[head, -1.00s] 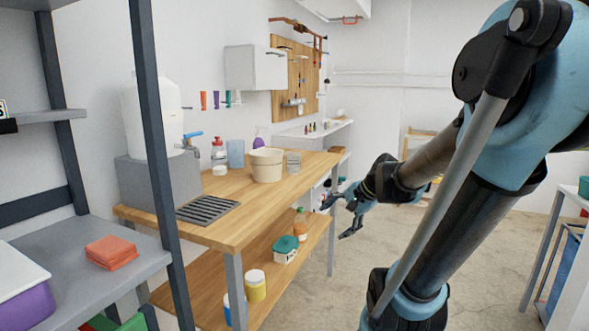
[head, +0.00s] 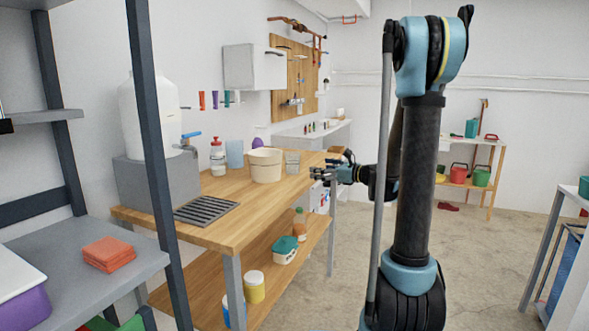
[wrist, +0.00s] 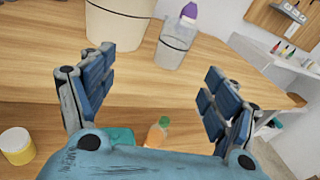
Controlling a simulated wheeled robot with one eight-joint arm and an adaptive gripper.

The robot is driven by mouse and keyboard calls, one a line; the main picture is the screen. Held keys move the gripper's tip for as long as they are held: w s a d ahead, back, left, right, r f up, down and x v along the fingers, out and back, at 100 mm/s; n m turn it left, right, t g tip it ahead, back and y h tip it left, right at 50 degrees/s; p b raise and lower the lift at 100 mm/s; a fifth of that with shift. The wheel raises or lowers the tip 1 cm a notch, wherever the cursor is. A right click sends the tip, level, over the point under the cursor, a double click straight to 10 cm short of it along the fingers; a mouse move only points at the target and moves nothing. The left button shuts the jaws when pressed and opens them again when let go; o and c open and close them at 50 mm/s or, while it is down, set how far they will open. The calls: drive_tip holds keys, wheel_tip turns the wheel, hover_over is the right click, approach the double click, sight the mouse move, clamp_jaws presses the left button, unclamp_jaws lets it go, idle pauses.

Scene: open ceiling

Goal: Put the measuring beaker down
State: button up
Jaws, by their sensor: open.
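The measuring beaker (head: 292,162) is a clear greyish cup standing upright on the wooden table (head: 218,222), just right of a beige bucket (head: 265,165). In the wrist view the beaker (wrist: 174,45) stands ahead of my fingers, near the bucket (wrist: 118,22). My gripper (head: 320,174) is at the table's right edge, a little right of the beaker and apart from it. In the wrist view my gripper (wrist: 158,75) has its fingers spread wide, with nothing between them.
A drain grate (head: 207,211), a water jug (head: 150,115) and a red-capped bottle (head: 217,157) are on the table's left part. The lower shelf holds a yellow jar (head: 254,287) and a green-lidded box (head: 285,250). The table's front right surface is clear.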

sight(298, 158)
drive_tip(key=w+a, duration=0.2)
drive_tip(key=w, duration=0.1)
drive_tip(key=w+a+m, duration=0.1)
drive_tip(key=w+a, duration=0.2)
drive_tip(key=w+a+m+t, duration=0.1)
drive_tip(key=w+a, duration=0.2)
drive_tip(key=shift+w+r, duration=0.2)
drive_tip(key=shift+r+x, duration=0.2)
drive_tip(key=shift+x, duration=2.85)
drive_tip(key=shift+w, duration=0.1)
drive_tip(key=c, duration=1)
drive_tip(key=shift+r, duration=0.15)
